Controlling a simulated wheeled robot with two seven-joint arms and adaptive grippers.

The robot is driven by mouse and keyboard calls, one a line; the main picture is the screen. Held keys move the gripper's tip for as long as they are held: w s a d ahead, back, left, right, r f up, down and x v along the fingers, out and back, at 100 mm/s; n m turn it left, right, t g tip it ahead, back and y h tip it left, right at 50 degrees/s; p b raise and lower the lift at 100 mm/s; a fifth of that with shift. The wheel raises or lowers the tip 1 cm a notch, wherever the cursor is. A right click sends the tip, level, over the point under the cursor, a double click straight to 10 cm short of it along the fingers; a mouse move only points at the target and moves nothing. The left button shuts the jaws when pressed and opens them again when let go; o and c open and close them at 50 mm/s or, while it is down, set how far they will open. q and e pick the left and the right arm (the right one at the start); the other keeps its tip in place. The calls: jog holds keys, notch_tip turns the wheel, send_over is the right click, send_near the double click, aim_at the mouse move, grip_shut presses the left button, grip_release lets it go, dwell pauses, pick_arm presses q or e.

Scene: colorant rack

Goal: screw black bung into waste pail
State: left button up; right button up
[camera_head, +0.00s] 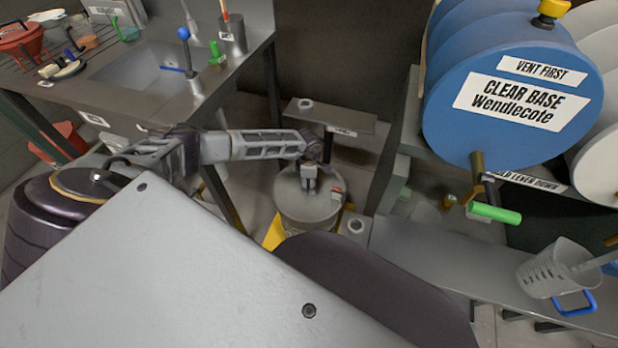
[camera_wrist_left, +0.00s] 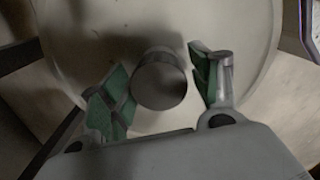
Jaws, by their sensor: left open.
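The waste pail (camera_head: 318,212) is a round grey pail low on the floor, in the middle of the head view. My left gripper (camera_head: 309,184) reaches down over its lid from the left. In the left wrist view the pale round lid (camera_wrist_left: 95,30) fills much of the picture. A dark grey cylinder, seemingly the bung (camera_wrist_left: 161,84), stands on the lid between the green-padded fingers. My left gripper (camera_wrist_left: 163,80) is open, with a finger on either side of it. I cannot tell how deep the bung sits. My right gripper is not in view.
A blue drum (camera_head: 500,105) with a green-handled tap (camera_head: 494,213) is at the right. A clear jug (camera_head: 550,270) stands on the low shelf (camera_head: 440,255). A sink bench (camera_head: 105,105) is at the upper left. A small low shelf (camera_head: 345,122) is behind the pail.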

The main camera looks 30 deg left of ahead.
pick_arm(q)
jog(key=n+p, duration=0.2)
jog(key=n, duration=0.2)
jog(key=shift+n, duration=0.4)
jog(key=shift+n+p, duration=0.75)
jog(key=shift+n, duration=0.55)
jog(key=c, duration=1)
jog(key=shift+o, duration=0.2)
jog(key=m+b, duration=0.1)
jog(key=m, duration=0.2)
jog(key=shift+f, duration=0.1)
jog(key=m+b, duration=0.2)
jog(key=m, duration=0.2)
jog(key=shift+s+m+b, duration=0.1)
jog(key=shift+m+b, duration=1.15)
jog(key=shift+m, duration=2.15)
